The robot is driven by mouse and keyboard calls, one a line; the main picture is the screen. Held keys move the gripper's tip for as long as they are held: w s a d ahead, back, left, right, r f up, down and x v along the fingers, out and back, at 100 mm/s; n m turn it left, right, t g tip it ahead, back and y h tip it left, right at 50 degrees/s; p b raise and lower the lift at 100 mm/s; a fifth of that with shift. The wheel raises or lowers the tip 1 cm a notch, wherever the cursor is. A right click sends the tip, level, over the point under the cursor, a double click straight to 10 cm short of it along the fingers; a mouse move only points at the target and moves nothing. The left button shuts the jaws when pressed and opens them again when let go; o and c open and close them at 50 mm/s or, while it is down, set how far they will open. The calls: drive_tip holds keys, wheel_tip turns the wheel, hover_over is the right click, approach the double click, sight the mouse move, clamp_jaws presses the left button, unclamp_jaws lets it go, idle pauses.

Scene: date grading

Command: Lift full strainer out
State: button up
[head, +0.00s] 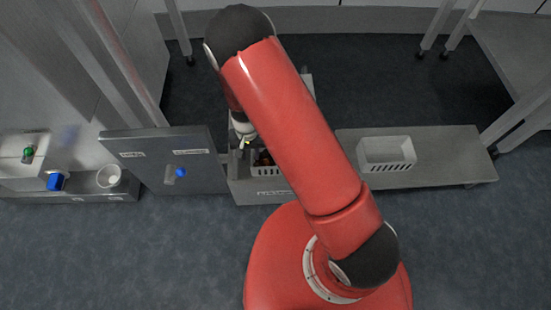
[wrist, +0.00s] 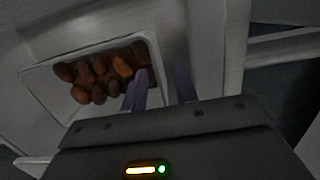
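The full strainer (head: 268,171) is a white slotted basket sitting inside an open grey box (head: 240,190), partly hidden by my red arm in the head view. In the wrist view the strainer (wrist: 50,84) holds several brown dates (wrist: 98,75) bunched toward its right end. My gripper (wrist: 162,86) has its two dark fingers apart at the strainer's right wall, the left finger over the dates' side and the right finger beyond the rim. I cannot tell whether either finger touches the wall.
An empty white slotted basket (head: 387,153) stands on a grey bench (head: 450,150) at the right. A grey panel (head: 150,165) with a blue knob (head: 181,172) adjoins the box at the left. A white cup (head: 109,176) stands farther left. Dark floor behind is clear.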

clamp_jaws()
idle(1.5)
